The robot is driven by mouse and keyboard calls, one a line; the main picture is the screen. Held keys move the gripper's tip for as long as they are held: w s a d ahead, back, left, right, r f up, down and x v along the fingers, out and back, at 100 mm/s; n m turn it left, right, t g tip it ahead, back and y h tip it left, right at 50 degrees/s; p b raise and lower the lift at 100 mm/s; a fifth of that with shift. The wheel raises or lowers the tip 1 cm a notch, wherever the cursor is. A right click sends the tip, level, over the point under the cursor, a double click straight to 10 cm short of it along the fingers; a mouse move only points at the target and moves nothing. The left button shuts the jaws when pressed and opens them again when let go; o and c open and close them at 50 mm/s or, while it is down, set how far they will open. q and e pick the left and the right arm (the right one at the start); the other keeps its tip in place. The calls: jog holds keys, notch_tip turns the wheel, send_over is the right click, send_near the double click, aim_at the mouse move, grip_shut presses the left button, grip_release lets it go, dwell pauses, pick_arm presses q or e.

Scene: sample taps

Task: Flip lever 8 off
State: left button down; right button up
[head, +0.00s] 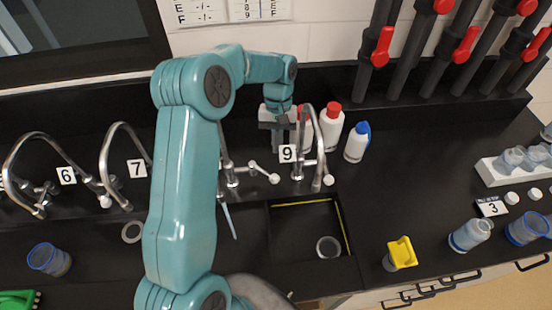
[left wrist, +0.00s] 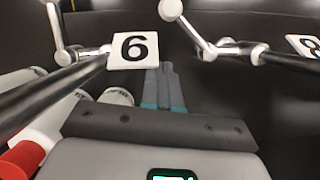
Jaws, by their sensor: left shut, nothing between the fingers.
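Tap 8 (head: 232,181) is the chrome tap beside my left forearm. Its number sign is hidden in the head view; part of the 8 sign (left wrist: 306,46) shows at the right of the left wrist view. Lever 8 (head: 262,174) points right and ends in a white knob, which shows in the left wrist view (left wrist: 171,9). A light-blue streak (head: 229,219), like running water, hangs below its spout. My left gripper (head: 280,140) is shut and empty, behind the taps near sign 9 (head: 287,154). Its fingers (left wrist: 163,70) look apart from the lever. My right gripper is out of view.
Tap 9 (head: 317,140) stands close on the right; its sign looks upside down in the left wrist view (left wrist: 134,47). Bottles (head: 330,127) crowd behind it. A sink (head: 300,225) lies in front. Taps 6 and 7 (head: 137,168) are left.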

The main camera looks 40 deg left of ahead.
aim_at(264, 172)
pick_arm(q)
jog(key=s+d+f, duration=0.2)
jog(key=s, duration=0.1)
jog(key=shift+s+d+f+b, duration=0.15)
jog(key=shift+d+b, duration=0.1)
jog(key=shift+b, duration=0.15)
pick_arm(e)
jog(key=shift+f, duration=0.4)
pick_arm(q)
jog(key=shift+s+a, duration=0.15)
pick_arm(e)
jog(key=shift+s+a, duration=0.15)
